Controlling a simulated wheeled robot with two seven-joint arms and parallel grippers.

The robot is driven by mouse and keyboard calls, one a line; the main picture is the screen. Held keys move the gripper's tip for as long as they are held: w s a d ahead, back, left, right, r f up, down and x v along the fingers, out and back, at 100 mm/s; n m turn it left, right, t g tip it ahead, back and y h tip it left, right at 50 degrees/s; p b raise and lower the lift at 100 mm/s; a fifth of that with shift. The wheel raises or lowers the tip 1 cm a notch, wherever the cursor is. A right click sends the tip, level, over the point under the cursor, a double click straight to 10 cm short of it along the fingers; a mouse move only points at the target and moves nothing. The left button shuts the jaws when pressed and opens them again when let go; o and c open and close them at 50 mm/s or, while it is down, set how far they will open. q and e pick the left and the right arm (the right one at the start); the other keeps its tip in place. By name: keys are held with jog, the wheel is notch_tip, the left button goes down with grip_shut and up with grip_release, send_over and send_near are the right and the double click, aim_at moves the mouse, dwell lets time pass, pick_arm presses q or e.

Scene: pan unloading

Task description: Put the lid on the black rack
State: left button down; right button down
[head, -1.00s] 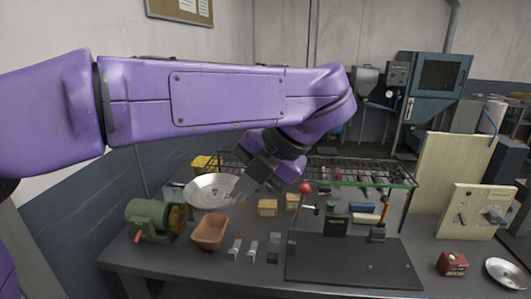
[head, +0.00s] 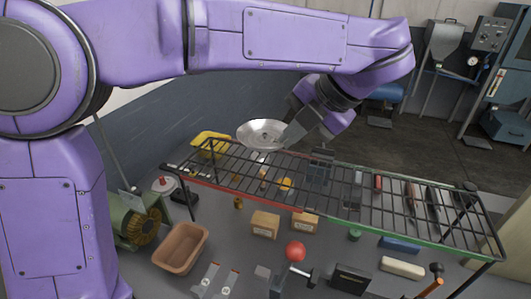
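The lid (head: 258,131) is a shallow, silvery round piece. It shows in the head view near the far left part of the black rack. The black rack (head: 345,184) is a raised wire grid that spans the table, with a red and green front edge. My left gripper (head: 289,134) comes down from the upper right and is shut on the lid's right edge. The lid looks to be above or just behind the rack's far edge; I cannot tell whether it touches. My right gripper is out of view.
Dark tools lie along the rack's right side (head: 432,208). Below are a brown bin (head: 180,248), small boxes (head: 265,224), a red ball (head: 296,251) and a green motor (head: 130,222). A yellow container (head: 210,143) stands behind the rack's left end.

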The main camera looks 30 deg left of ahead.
aim_at(272, 131)
pick_arm(q)
jog(key=a, duration=0.1)
jog(key=w+a+f+p, duration=0.1)
jog(key=a, duration=0.3)
jog(key=shift+w+f, duration=0.35)
jog(key=shift+w, duration=0.05)
jog(key=shift+w+a+f+p, duration=0.2)
jog(key=shift+w+a+f, duration=0.1)
jog(key=shift+a+f, duration=0.25)
jog(key=shift+w+a+f+p, duration=0.2)
jog(key=shift+w+a+f, duration=0.15)
jog(key=shift+f, duration=0.25)
jog(key=f, duration=0.1)
jog(key=w+a+f, duration=0.2)
jog(key=shift+a+f+p, duration=0.15)
jog(key=shift+f+p, duration=0.2)
jog(key=shift+p, duration=0.05)
jog(key=f, duration=0.1)
jog(key=f+p, duration=0.1)
jog(key=f, duration=0.1)
jog(key=shift+s+a+f+p, duration=0.1)
jog(key=shift+a+f+p, duration=0.15)
jog(key=shift+p, duration=0.15)
jog(key=shift+f, duration=0.25)
jog(key=c, duration=1.6)
grip_release()
jog(key=shift+r, duration=0.1)
jog(key=shift+c, duration=0.2)
jog(key=shift+r, duration=0.1)
